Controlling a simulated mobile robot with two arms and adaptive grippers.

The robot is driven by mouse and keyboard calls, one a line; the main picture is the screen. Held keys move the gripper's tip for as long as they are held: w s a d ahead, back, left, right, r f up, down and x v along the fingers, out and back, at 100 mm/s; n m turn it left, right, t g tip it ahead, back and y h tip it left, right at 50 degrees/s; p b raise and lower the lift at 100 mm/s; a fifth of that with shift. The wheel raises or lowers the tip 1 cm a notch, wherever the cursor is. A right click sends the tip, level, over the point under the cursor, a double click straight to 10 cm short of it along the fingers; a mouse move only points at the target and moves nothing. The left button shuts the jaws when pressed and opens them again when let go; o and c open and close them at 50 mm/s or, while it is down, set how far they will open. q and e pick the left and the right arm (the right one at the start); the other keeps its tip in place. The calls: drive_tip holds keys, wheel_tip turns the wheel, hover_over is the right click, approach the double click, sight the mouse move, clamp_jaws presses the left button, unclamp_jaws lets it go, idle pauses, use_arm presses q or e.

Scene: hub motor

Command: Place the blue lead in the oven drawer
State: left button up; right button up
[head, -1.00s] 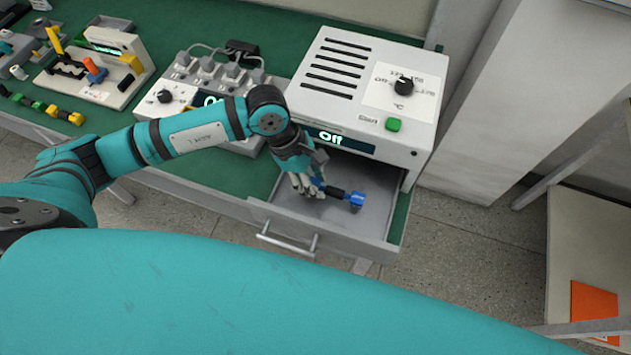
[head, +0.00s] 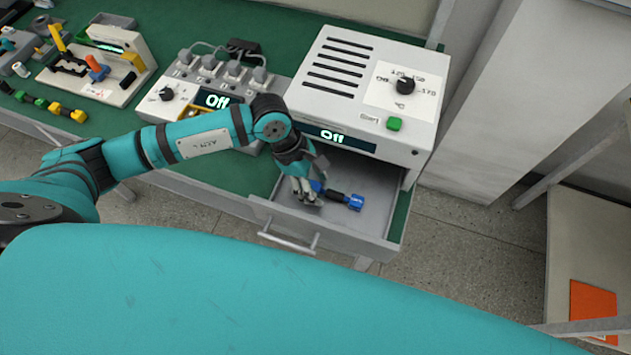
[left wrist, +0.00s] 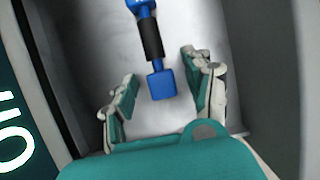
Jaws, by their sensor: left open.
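The blue lead (head: 355,202), blue at its ends with a black middle, lies on the floor of the open oven drawer (head: 375,228). The lead also shows in the left wrist view (left wrist: 162,85), ahead of and between my fingers. My left gripper (head: 306,197) is over the left part of the drawer, beside the lead's near end. In the left wrist view my left gripper (left wrist: 160,88) has its fingers spread apart, with none touching the lead. The oven (head: 345,85) stands above the drawer, its display reading Off. My right gripper is not in view.
A white unit with several plugs (head: 205,85) stands left of the oven on the green table (head: 226,175). A fixture with coloured parts (head: 97,70) is at the far left. The drawer handle (head: 288,242) sticks out in front. The drawer's right part is clear.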

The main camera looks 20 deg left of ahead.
use_arm(q)
drive_tip(key=shift+a+r+b, duration=0.2)
drive_tip(key=shift+r+b, duration=0.1)
drive_tip(key=shift+r, duration=0.15)
drive_tip(key=b+v, duration=0.2)
drive_tip(key=v, duration=0.9)
drive_tip(key=shift+b, duration=0.35)
drive_tip(key=shift+d+r, duration=0.1)
